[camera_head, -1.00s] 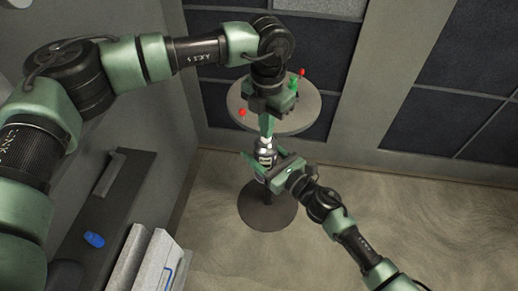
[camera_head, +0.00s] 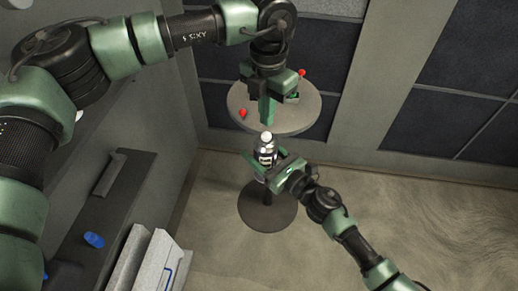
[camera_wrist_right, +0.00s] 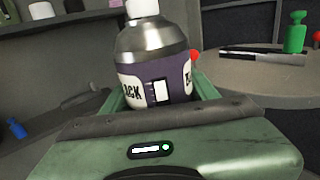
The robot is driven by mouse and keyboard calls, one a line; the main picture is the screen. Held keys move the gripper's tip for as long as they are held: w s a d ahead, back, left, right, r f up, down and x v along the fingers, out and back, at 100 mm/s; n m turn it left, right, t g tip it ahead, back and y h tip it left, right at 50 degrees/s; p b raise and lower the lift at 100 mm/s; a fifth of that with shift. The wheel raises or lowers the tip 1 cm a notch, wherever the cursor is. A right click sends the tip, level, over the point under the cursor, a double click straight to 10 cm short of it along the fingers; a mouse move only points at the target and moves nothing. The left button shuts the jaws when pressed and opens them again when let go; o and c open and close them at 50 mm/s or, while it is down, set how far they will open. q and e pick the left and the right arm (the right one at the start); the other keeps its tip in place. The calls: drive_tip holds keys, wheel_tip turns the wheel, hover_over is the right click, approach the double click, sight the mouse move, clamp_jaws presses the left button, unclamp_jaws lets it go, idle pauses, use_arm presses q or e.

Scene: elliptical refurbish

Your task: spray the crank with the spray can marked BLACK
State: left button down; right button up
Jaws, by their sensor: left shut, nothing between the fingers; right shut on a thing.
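The spray can (camera_head: 265,153) is dark purple and silver with a white top and stands upright in my right gripper (camera_head: 267,162). In the right wrist view the can (camera_wrist_right: 155,75) shows label letters ending in "ACK" between the green fingers. My left gripper (camera_head: 268,122) is shut and empty, just above and apart from the can's white top, in front of the round table (camera_head: 236,98). In the right wrist view a flat dark bar (camera_wrist_right: 262,51) and an upright green piece (camera_wrist_right: 295,33) lie on the table. I cannot tell for certain which part is the crank.
Red knobs (camera_head: 243,113) (camera_head: 302,73) show on either side of the round table, partly behind my left arm. A dark shelf (camera_head: 115,210) with a blue object (camera_head: 94,240) runs along the left wall. The floor at right is clear.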

use_arm(q)
drive_tip(key=shift+r, duration=0.2)
wheel_tip(320, 180, up, 12)
idle(0.6)
drive_tip(key=shift+f, duration=0.1)
idle(0.4)
